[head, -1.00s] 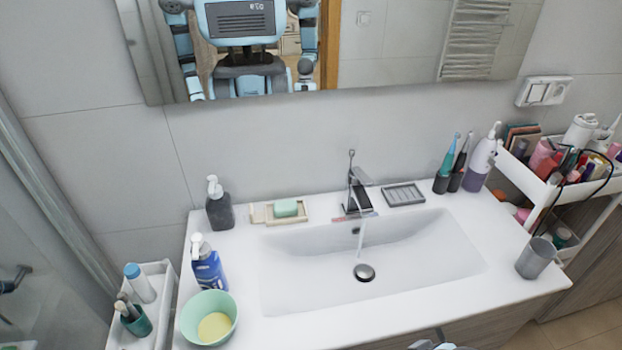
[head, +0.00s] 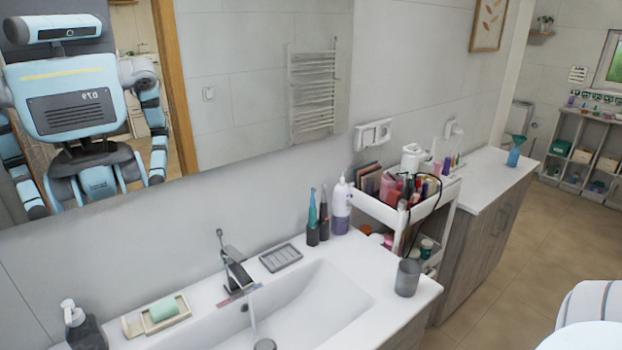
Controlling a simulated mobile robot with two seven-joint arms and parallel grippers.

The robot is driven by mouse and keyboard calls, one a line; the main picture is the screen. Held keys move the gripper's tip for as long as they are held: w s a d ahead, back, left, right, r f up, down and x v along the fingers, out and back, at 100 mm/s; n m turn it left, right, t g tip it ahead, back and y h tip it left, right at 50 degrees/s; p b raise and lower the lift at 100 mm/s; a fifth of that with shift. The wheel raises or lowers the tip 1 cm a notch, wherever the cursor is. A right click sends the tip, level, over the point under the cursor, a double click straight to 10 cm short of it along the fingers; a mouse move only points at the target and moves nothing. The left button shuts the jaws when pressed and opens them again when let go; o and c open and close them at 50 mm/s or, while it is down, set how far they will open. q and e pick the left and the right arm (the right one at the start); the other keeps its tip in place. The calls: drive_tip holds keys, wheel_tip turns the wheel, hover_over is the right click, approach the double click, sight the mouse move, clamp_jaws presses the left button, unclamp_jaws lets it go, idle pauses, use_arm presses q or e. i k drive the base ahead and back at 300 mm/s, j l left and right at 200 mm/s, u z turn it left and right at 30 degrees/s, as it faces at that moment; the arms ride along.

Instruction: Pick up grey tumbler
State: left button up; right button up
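The grey tumbler (head: 407,278) stands upright on the right front corner of the white washbasin counter (head: 367,318). It looks like a plain, straight-sided cup, and nothing touches it. Neither of my grippers shows directly in the head view. The mirror (head: 250,70) shows a reflection of my body and arms, but not clearly enough to read the grippers.
Right of the basin stands a white cart (head: 430,212) packed with cosmetics. Electric toothbrushes (head: 318,228) and a pump bottle (head: 341,208) stand at the counter's back.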

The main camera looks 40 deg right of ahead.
sight(409, 271)
drive_tip(key=k, duration=0.55)
drive_tip(key=k+z, duration=0.1)
drive_tip(key=z, duration=1.4)
drive_tip(key=i+z, duration=0.3)
drive_tip(key=z, duration=0.2)
drive_tip(key=i+j+z, duration=0.2)
drive_tip(key=z, duration=0.25)
drive_tip(key=i+j, duration=0.2)
drive_tip(key=i, duration=0.15)
